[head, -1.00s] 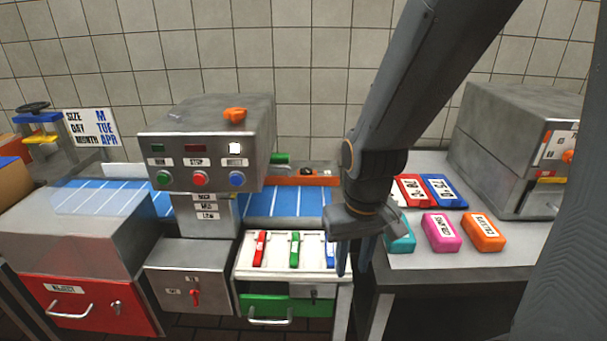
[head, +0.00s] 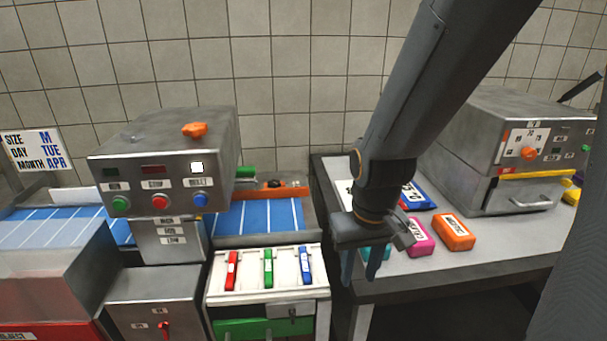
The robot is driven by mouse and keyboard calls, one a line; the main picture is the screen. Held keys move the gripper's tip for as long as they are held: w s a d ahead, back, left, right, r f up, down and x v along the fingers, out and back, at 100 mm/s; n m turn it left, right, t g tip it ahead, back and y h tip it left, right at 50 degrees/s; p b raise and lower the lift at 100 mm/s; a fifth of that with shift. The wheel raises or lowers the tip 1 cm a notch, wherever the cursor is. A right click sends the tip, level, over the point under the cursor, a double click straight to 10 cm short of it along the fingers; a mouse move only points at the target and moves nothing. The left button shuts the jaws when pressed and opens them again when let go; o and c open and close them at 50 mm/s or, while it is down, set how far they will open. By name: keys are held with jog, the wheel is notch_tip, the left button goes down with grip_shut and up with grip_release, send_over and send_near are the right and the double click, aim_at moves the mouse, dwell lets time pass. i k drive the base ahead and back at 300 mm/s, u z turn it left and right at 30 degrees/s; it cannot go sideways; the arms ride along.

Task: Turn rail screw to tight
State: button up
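My gripper (head: 361,270) hangs pointing down in front of the right-hand table, with its two fingers apart and nothing seen between them. An orange rail (head: 293,191) runs along the back of the blue conveyor, left of my gripper and farther back. A small dark round part (head: 274,184) sits on this rail. It may be the rail screw, but it is too small to tell, and so is its setting. My gripper is well apart from the rail.
A control box (head: 165,160) with an orange knob (head: 194,130) stands over the blue conveyor (head: 262,217). A white rack (head: 252,290) holds red, green and blue handled tools. Pink (head: 420,238) and orange (head: 454,232) blocks lie right of my gripper, before a steel machine (head: 460,165).

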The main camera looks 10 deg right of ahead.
aim_at(273, 183)
jog(key=z, duration=1.25)
jog(key=k, duration=1.65)
jog(key=u, duration=0.75)
jog(key=i, duration=1.6)
